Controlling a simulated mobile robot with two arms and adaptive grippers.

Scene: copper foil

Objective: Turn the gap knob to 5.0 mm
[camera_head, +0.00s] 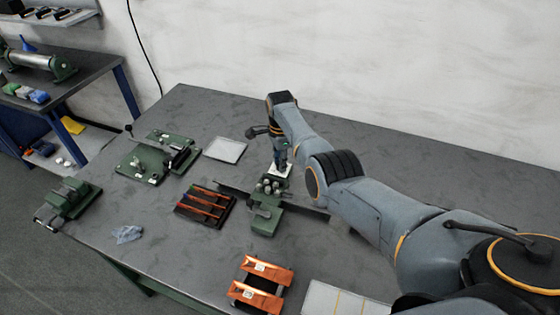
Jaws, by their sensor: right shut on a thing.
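A green bench device (264,217) with several small pale round parts on top stands near the middle of the table. My right gripper (282,167) points down at the far end of this device, over a small white plate (279,172). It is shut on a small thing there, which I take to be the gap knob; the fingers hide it. The knob's scale and setting are too small to read. My left gripper is not in view.
A dark tray with copper strips (205,204) lies left of the device. Copper-coloured blocks (262,282) stand in front. Another green device (158,158), a pale square plate (225,149) and a green vise (68,201) are at left. A crumpled cloth (127,234) lies near the front edge.

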